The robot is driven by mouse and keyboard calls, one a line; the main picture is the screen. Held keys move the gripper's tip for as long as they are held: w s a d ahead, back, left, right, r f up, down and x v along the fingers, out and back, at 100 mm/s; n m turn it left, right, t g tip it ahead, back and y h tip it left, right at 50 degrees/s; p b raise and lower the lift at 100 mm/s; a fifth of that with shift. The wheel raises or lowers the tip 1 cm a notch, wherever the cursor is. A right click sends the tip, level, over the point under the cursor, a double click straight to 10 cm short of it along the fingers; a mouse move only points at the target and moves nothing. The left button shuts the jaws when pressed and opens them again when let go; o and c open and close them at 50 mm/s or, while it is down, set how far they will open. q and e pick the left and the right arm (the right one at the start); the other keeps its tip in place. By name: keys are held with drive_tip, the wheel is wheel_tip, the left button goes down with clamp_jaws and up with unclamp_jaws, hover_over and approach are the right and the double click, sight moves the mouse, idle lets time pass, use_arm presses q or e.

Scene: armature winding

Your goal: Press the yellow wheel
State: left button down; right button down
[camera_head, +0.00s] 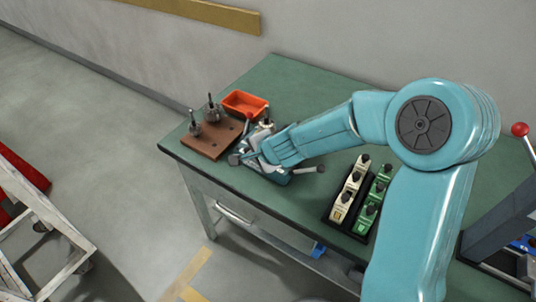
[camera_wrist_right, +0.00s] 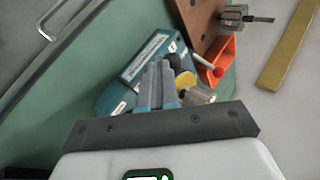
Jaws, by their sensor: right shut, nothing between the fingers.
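In the right wrist view a small yellow part (camera_wrist_right: 183,93), probably the yellow wheel, shows just right of my right gripper's fingers; much of it is hidden. It sits on a teal machine (camera_wrist_right: 133,75) with a silver cylinder (camera_wrist_right: 199,96) and a red-knobbed lever (camera_wrist_right: 206,63). My right gripper (camera_wrist_right: 163,66) is shut and empty, its fingertips over the machine by a black knob (camera_wrist_right: 174,61). I cannot tell whether it touches anything. In the head view my right arm covers most of the machine (camera_head: 277,177), and the yellow part is not clear. My left gripper is not in view.
On the green table (camera_head: 290,80), a brown board (camera_head: 213,146) with armatures (camera_head: 213,113) and an orange tray (camera_head: 244,103) lie beyond the machine. A black rack (camera_head: 337,215) of cream and green blocks stands nearer. A red-knobbed press (camera_head: 500,215) stands right.

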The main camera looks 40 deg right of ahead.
drive_tip(key=shift+w+a+r+m+h+p, duration=0.1)
drive_tip(key=shift+w+a+m+h+p, duration=0.25)
drive_tip(key=shift+w, duration=0.2)
drive_tip(key=shift+w+a+m+h+p, duration=0.25)
drive_tip(key=shift+w+a+m+p, duration=0.1)
drive_tip(key=shift+w+m, duration=0.15)
idle(0.4)
